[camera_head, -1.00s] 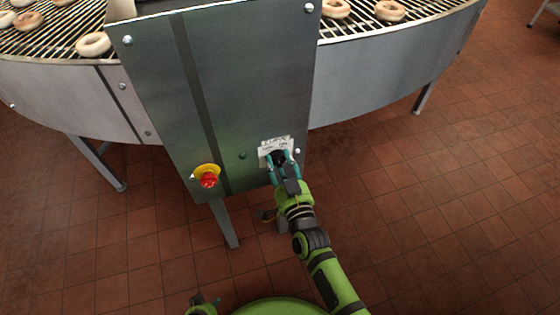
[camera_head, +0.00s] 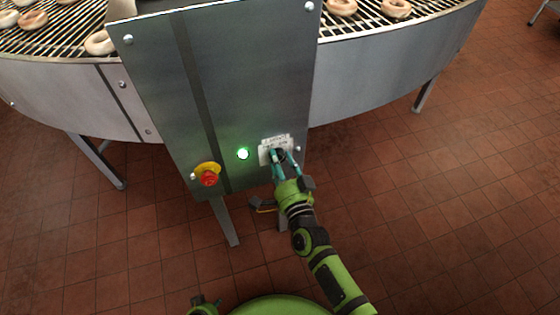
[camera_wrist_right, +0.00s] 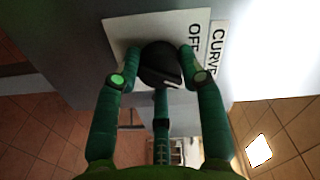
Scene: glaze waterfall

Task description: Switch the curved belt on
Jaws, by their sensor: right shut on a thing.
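The curved belt (camera_head: 385,77) runs behind a grey control panel (camera_head: 255,75) and carries pale rings. A black rotary knob (camera_wrist_right: 160,64) sits on a white label plate (camera_wrist_right: 127,27) lettered "OFF" and "CURVE" in the right wrist view. My right gripper (camera_head: 281,156) is shut on the knob at the panel's lower right; its fingers also show around the knob in the wrist view (camera_wrist_right: 155,75).
A red emergency button (camera_head: 208,178) on a yellow base sits at the panel's lower left. Belt legs (camera_head: 423,98) stand on the red tiled floor (camera_head: 440,200), which is clear at the right.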

